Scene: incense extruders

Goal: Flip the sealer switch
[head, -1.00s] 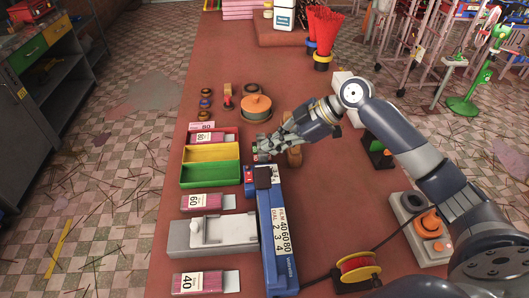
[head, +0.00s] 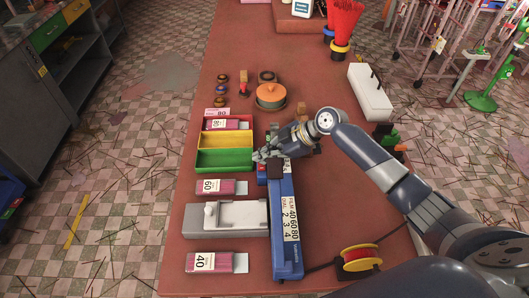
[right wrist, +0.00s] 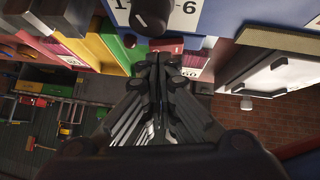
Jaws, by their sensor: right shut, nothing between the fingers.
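The long blue sealer (head: 288,232) lies on the red-brown table, with a film and dial number label on its top. My right gripper (head: 260,156) is shut and empty at the sealer's far end, and hides part of that end. In the right wrist view, the closed fingertips (right wrist: 165,62) are close to a small red piece (right wrist: 165,45), which looks like the switch. I cannot tell whether they touch it or which way it is set. A black knob (right wrist: 152,18) sits on a white numbered plate just beyond. My left gripper is not in view.
Left of the sealer are a yellow and green bin (head: 224,161), a pink pack (head: 216,187), a grey-white tray device (head: 200,220) and another pink pack (head: 208,262). An orange-lidded pot (head: 270,96) stands beyond the gripper. A yellow-rimmed red spool (head: 359,262) is at the near right.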

